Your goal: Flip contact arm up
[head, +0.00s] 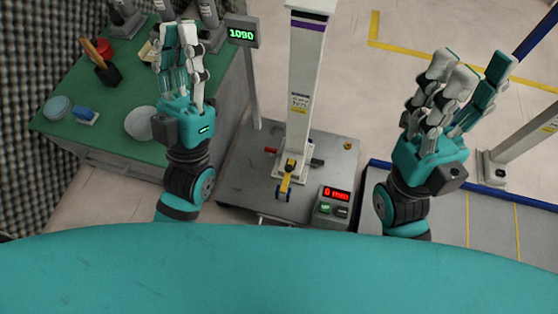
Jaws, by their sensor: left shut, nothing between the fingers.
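The yellow contact arm (287,180) is at the foot of a tall white column (304,80) on a grey base plate (255,165). It points towards me and appears low, close to the plate. My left gripper (179,36) is up to the left of the column, over the green table's edge in the picture, with its fingers together and empty. My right gripper (468,72) is up to the right of the column, its fingers spread and empty. Neither gripper touches the contact arm.
A control box (333,204) reading "0 mm" in red sits on the plate's right front. A display (241,32) on a pole reads 1090. A green table (75,140) with dishes and a tool holder stands left. A grey platform (488,222) lies right.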

